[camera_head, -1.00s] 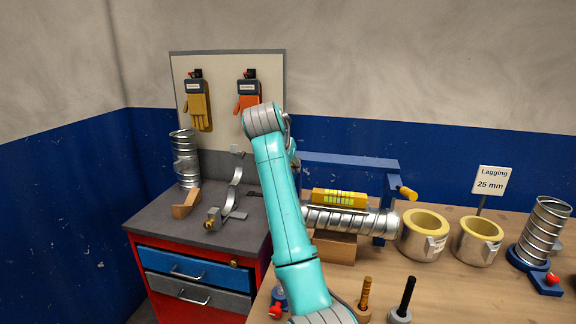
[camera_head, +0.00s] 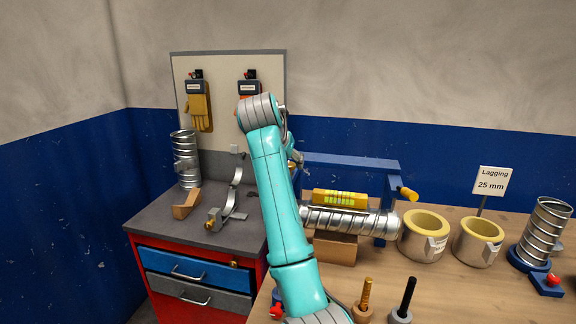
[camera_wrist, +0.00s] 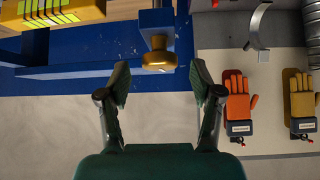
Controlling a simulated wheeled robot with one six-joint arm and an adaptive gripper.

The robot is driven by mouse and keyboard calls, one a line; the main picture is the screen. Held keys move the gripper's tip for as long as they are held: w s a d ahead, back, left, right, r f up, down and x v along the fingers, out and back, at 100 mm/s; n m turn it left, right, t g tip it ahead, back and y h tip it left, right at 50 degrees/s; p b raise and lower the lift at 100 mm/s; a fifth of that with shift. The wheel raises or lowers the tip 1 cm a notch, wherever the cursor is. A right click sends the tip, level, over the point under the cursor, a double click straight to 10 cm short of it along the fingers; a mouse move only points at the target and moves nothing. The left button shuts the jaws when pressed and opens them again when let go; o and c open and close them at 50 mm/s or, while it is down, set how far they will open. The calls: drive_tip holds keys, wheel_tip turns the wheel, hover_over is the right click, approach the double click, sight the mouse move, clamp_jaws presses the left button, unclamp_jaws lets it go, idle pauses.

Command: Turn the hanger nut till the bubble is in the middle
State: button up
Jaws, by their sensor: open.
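The gold hanger nut (camera_wrist: 158,58) sits on the end of the blue hanger frame (camera_wrist: 90,64) in the wrist view. My gripper (camera_wrist: 159,84) is open, its two fingers spread just short of the nut, which lies between their lines; I see no contact. In the head view my arm hides my gripper. The yellow spirit level (camera_head: 339,198) lies along the spiral duct (camera_head: 350,220) under the blue frame. Part of the level also shows at the top left of the wrist view (camera_wrist: 65,16). The bubble is too small to place.
Gloves (camera_head: 199,108) hang on the board behind. A clamp and short duct (camera_head: 185,160) stand on the grey cabinet at left.

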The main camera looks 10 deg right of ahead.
drive_tip(key=v, duration=0.9)
